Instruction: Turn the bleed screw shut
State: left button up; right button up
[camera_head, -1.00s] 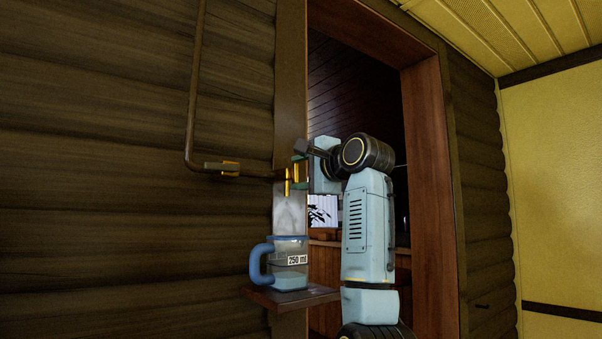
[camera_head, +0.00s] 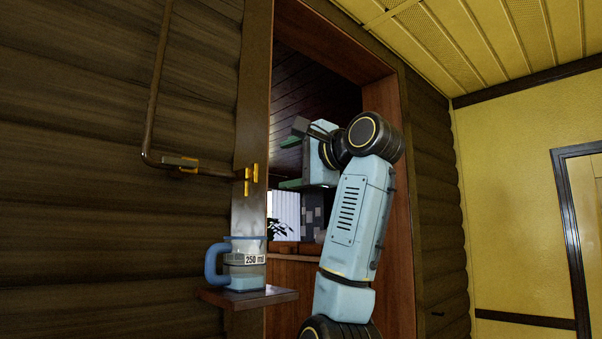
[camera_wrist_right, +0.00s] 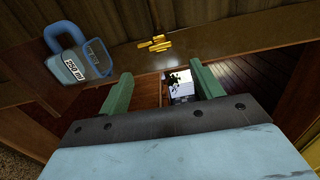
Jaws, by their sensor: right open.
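The bleed screw appears to be the brass fitting (camera_head: 251,180) at the end of a thin wall pipe (camera_head: 215,172), against a wooden post. It also shows in the right wrist view (camera_wrist_right: 155,44), beyond the fingertips. My right gripper (camera_head: 284,177) is open and empty, a short way right of the fitting and apart from it. Its green fingers, seen in the right wrist view (camera_wrist_right: 160,72), point toward the post with a gap between them. A blue-handled jug (camera_head: 243,264) labelled 250 ml stands below the fitting with some liquid inside. My left gripper is not in view.
The jug stands on a small wooden shelf (camera_head: 262,298). A second brass-trimmed fitting (camera_head: 180,163) sits further left on the pipe. A doorway frame (camera_head: 390,250) is behind my right arm. Log wall fills the left.

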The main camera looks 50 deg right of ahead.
jog(key=shift+s+a+b, duration=0.15)
jog(key=shift+s+b, duration=0.15)
jog(key=shift+s, duration=1.3)
